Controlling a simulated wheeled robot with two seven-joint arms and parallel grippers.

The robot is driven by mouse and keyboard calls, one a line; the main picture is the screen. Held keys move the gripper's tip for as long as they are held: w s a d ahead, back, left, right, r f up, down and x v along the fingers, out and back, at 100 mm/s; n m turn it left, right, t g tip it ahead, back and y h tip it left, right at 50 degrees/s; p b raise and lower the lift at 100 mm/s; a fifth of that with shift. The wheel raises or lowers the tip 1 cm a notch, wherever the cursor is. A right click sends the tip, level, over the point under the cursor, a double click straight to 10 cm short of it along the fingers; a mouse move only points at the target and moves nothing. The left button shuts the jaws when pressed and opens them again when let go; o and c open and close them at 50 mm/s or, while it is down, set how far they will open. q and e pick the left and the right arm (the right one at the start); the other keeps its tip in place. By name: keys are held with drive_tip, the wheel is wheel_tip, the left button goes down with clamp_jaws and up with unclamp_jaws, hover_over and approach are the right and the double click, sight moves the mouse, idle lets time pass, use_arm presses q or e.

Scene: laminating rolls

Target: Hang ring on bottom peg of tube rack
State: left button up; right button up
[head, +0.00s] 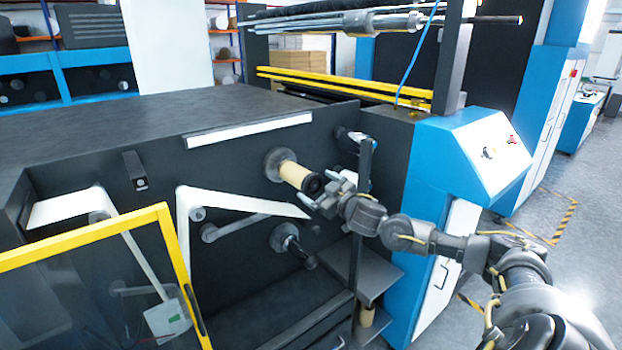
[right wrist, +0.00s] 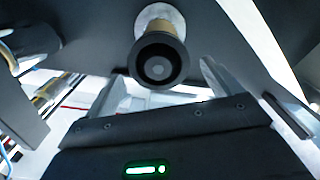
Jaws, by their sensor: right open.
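A black ring (head: 313,185) sits at the free end of a tan tube (head: 292,174) that sticks out from the dark machine panel. In the right wrist view the ring (right wrist: 158,62) faces the camera, between and just beyond the fingers, with the tan tube (right wrist: 158,22) behind it. My right gripper (head: 324,194) is open and close to the ring; its fingers also show in the wrist view (right wrist: 160,82). I see no contact. A lower dark peg (head: 290,240) sticks out below the tube. I cannot tell for sure which part is the tube rack. My left gripper is out of view.
A dark upright post (head: 362,200) stands right beside my right gripper, with a grey shelf (head: 365,280) low near it. A yellow-framed guard (head: 90,237) stands at the left. A blue control console (head: 455,150) is at the right. Open floor lies further right.

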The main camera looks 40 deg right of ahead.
drive_tip(key=shift+w+d+p, duration=0.1)
drive_tip(key=shift+w+p, duration=0.45)
drive_tip(key=shift+w, duration=1.85)
drive_tip(key=shift+s, duration=0.1)
drive_tip(key=c, duration=1.1)
